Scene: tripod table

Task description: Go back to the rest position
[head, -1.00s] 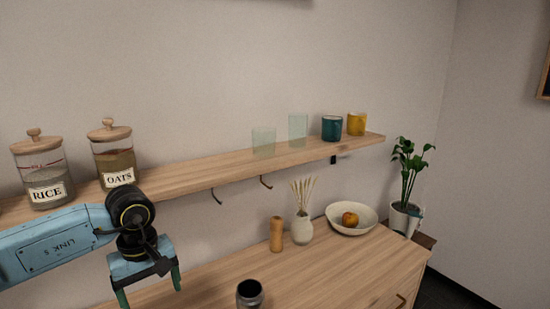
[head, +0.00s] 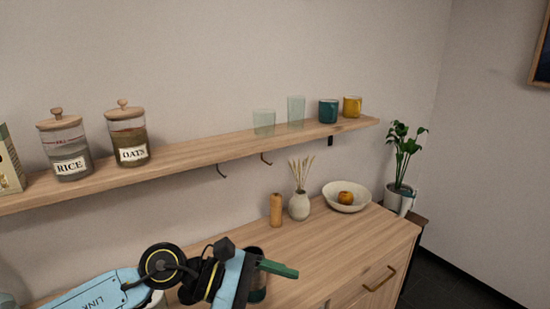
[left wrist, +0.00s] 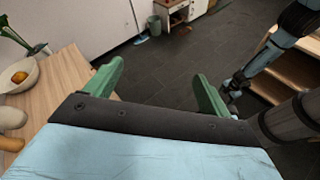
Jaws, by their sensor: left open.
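My left gripper (head: 268,270) is low in the head view, above the front of the wooden cabinet top (head: 330,243). It is turned sideways with a green finger pointing right. In the left wrist view, both green fingers of the left gripper (left wrist: 158,86) are spread apart with nothing between them.
The wall shelf (head: 200,153) holds a rice jar (head: 68,150), an oats jar (head: 128,137), clear glasses and two mugs. A wooden cylinder (head: 276,210), a vase (head: 299,206) and a fruit bowl (head: 335,201) stand at the cabinet's back. Dark floor (left wrist: 165,70) lies open beyond the fingers.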

